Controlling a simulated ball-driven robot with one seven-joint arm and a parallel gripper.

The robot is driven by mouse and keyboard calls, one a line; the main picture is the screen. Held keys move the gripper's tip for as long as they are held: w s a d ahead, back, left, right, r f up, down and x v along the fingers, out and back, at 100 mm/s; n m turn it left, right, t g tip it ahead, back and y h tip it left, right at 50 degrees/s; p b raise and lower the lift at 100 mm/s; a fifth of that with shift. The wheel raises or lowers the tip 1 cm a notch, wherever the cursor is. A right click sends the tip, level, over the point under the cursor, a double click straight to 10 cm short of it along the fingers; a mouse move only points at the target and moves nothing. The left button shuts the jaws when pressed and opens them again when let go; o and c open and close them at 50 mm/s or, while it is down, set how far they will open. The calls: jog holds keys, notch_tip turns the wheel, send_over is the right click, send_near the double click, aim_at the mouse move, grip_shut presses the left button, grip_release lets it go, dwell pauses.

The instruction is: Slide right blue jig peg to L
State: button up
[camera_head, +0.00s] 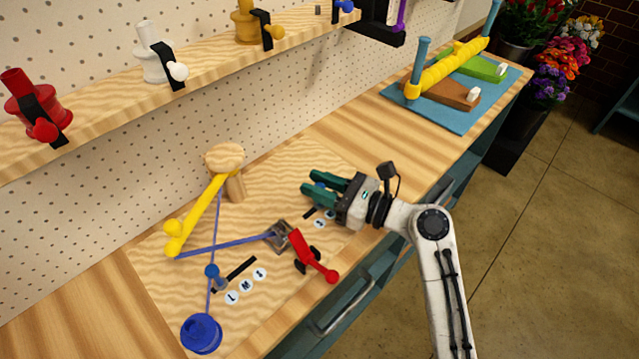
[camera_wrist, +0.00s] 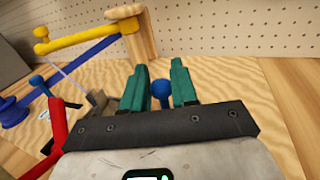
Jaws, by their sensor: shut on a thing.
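The right blue jig peg (camera_wrist: 161,90) has a round head and stands between the green fingertips of my gripper (camera_wrist: 160,86) in the wrist view. In the head view only a bit of its blue shows between the fingers of my gripper (camera_head: 312,187). My gripper is shut on the peg. A short dark slot (camera_head: 309,214) shows beside the fingers, with round white letter labels (camera_head: 320,223) near it, partly hidden. The left blue jig peg (camera_head: 212,271) stands at the other slot (camera_head: 241,267), whose label L (camera_head: 232,298) is nearest the front.
A red lever (camera_head: 312,257), a metal clamp (camera_head: 279,235), a yellow arm (camera_head: 196,212) on a wooden post (camera_head: 236,187), and a blue spool (camera_head: 201,334) with a blue ribbon lie left of my gripper. A pegboard wall stands behind.

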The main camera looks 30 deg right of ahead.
grip_shut()
jog(key=d, duration=0.1)
jog(key=w+d+p, duration=0.1)
jog(key=d, duration=0.1)
jog(key=shift+r, duration=0.1)
jog(key=shift+d, duration=0.15)
jog(key=o, duration=0.7)
grip_release()
jog(key=shift+d, duration=0.1)
jog(key=shift+o, duration=0.2)
jog(key=b+v, duration=0.1)
jog(key=v, duration=0.9)
jog(key=shift+s+d, duration=0.2)
jog(key=shift+s, duration=0.15)
